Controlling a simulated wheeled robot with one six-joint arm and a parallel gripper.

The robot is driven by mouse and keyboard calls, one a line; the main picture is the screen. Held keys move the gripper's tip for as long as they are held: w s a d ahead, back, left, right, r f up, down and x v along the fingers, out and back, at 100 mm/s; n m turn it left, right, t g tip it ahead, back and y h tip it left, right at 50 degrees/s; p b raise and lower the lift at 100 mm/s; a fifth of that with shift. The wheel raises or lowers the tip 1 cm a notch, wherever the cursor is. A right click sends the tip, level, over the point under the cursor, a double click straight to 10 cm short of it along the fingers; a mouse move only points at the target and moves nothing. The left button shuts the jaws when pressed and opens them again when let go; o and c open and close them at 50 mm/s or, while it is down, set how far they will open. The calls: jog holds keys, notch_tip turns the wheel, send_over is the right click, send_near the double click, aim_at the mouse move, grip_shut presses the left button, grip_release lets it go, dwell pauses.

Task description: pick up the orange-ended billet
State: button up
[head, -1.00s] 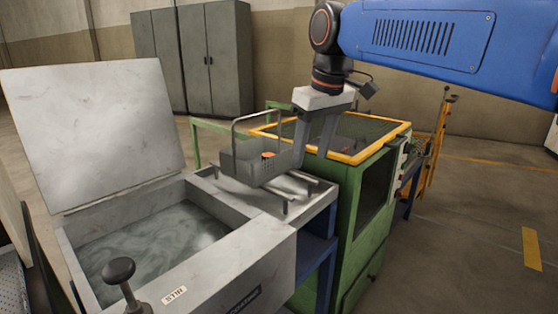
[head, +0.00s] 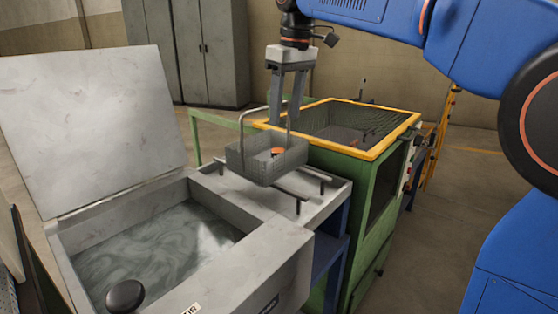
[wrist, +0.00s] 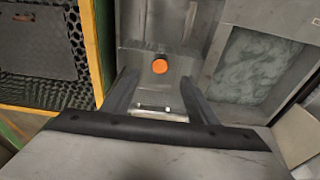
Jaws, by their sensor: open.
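The orange-ended billet (head: 277,152) is inside a grey wire basket (head: 285,168) with a raised handle. Only its orange end shows clearly; basket mesh hides the rest in the head view. The basket sits on rails on a pale ledge between the tank and the green machine. My gripper (head: 285,122) points down over the basket's far side, jaws open and empty, with the handle close by. In the wrist view, the orange end (wrist: 159,66) lies ahead of and between my two spread fingers (wrist: 160,88), apart from both.
A tank (head: 275,238) of swirling grey liquid with a raised lid (head: 95,125) is on the left. A green machine (head: 342,185) with a yellow-framed mesh top stands right of the basket. A black knob (head: 126,295) rises in front. Grey cabinets (head: 212,60) stand behind.

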aim_at(278, 150)
jog(key=f, duration=0.7)
jog(key=shift+w+a+f, duration=0.3)
jog(key=shift+w+a, duration=0.05)
jog(key=shift+a, duration=0.05)
jog(key=shift+w+a+f, duration=0.15)
jog(key=shift+f, duration=0.65)
jog(key=shift+w+a+f, duration=0.15)
jog(key=shift+f, duration=0.7)
jog(key=shift+w+a+f, duration=0.15)
jog(key=shift+f, duration=0.65)
jog(key=shift+c, duration=0.7)
grip_shut()
